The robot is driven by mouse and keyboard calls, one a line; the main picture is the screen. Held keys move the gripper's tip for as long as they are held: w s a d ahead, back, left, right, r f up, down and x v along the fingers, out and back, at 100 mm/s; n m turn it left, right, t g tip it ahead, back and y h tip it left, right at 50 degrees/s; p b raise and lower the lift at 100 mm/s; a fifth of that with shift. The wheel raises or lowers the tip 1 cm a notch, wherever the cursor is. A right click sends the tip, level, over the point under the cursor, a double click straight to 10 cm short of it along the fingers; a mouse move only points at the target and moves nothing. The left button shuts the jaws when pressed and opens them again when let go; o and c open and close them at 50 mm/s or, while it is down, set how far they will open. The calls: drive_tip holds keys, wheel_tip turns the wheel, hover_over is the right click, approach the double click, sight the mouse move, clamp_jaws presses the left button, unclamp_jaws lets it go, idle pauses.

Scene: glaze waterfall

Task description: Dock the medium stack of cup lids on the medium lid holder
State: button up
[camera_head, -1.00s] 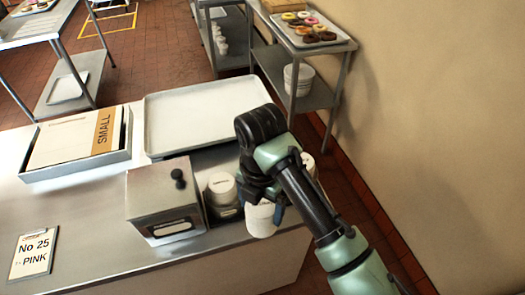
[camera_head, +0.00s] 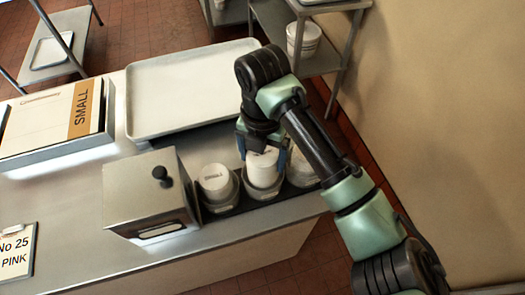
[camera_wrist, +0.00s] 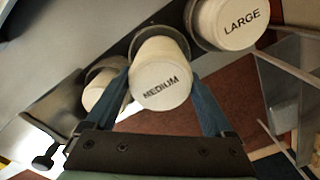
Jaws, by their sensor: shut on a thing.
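The medium stack of cup lids (camera_head: 262,168) is white. It stands about upright in my gripper (camera_head: 262,152), whose blue fingers are on both sides of it. In the wrist view the stack (camera_wrist: 162,84) shows the word MEDIUM on its near end, between the fingers (camera_wrist: 160,100). The medium lid holder (camera_head: 262,191) is the grey middle cup of a row. Its rim (camera_wrist: 158,36) shows around the far end of the stack. The lower end appears inside the holder; I cannot tell how deep it sits.
A small white lid stack (camera_head: 215,183) stands in the holder to the left, and a large stack (camera_head: 302,172) to the right, partly behind my arm. A metal box with a black knob (camera_head: 150,195) is at the left. An empty tray (camera_head: 190,88) lies behind.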

drive_tip(key=shift+f+b, duration=0.8)
drive_tip(key=shift+f, duration=0.6)
drive_tip(key=shift+f, duration=0.6)
idle(0.5)
drive_tip(key=o, duration=1.1)
drive_tip(key=shift+o, duration=0.2)
drive_tip(key=shift+r, duration=0.1)
drive_tip(key=shift+r+p, duration=4.15)
drive_tip(key=shift+r, duration=1.3)
